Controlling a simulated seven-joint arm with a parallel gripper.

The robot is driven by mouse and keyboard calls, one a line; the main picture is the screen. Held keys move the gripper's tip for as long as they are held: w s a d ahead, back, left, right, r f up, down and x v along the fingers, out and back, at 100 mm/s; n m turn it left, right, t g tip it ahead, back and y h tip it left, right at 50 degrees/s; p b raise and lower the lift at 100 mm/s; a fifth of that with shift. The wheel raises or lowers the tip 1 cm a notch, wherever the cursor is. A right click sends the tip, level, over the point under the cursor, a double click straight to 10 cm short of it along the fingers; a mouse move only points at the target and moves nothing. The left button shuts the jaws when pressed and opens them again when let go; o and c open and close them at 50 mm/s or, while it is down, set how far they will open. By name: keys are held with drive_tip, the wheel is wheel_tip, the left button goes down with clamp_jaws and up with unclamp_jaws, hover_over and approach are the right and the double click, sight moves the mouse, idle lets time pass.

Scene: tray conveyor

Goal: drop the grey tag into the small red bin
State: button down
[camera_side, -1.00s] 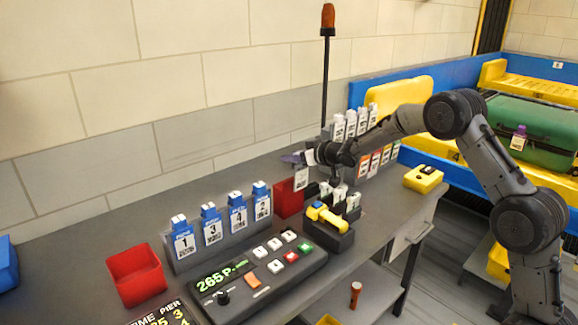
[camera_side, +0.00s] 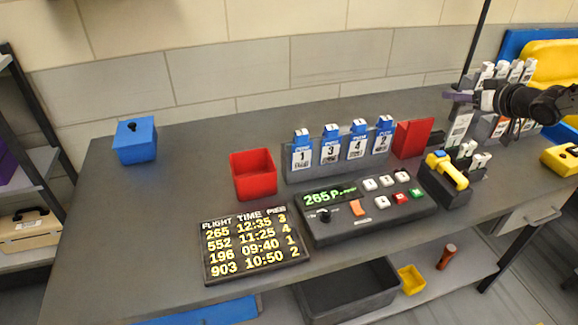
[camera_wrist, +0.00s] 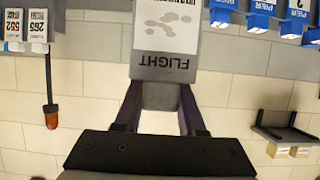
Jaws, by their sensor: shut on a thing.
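My gripper (camera_side: 462,97) is at the right of the side view, above the back of the table. It is shut on the grey tag (camera_side: 459,130), which hangs below the fingers. In the wrist view the tag's grey end (camera_wrist: 163,67), marked FLIGHT, lies between the fingertips (camera_wrist: 160,95), and its white label runs out of the top. The small red bin (camera_side: 253,175) stands open-topped on the table, well to the left of my gripper, and looks empty.
A rack of blue numbered tags (camera_side: 343,150) and a red upright box (camera_side: 412,138) stand between gripper and bin. In front are a button console (camera_side: 370,208), a flight board (camera_side: 256,245) and a yellow-handled device (camera_side: 447,170). A blue box (camera_side: 135,140) is far left.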

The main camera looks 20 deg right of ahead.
drive_tip(key=w+a+r+n+y, duration=0.2)
drive_tip(key=w+a+r, duration=0.35)
drive_tip(key=w, duration=0.25)
drive_tip(key=w+a+n+g+y, duration=0.1)
drive_tip(key=w+a, duration=0.3)
drive_tip(key=a, duration=0.3)
drive_tip(key=w+a+n+y, duration=0.1)
drive_tip(key=w+a+y, duration=0.1)
drive_tip(key=w+a, duration=0.35)
drive_tip(key=s+a+f+n+g+y, duration=0.15)
drive_tip(key=a+f, duration=0.25)
drive_tip(key=a, duration=0.6)
drive_tip(key=a+f+n+g+y, duration=0.15)
drive_tip(key=a+f, duration=0.35)
drive_tip(key=a, duration=0.6)
drive_tip(key=s+a+f+n+y, duration=0.15)
drive_tip(key=a+f, duration=0.25)
drive_tip(key=a, duration=0.6)
wheel_tip(320, 180, down, 8)
drive_tip(key=shift+w+n, duration=0.35)
drive_tip(key=shift+f, duration=0.55)
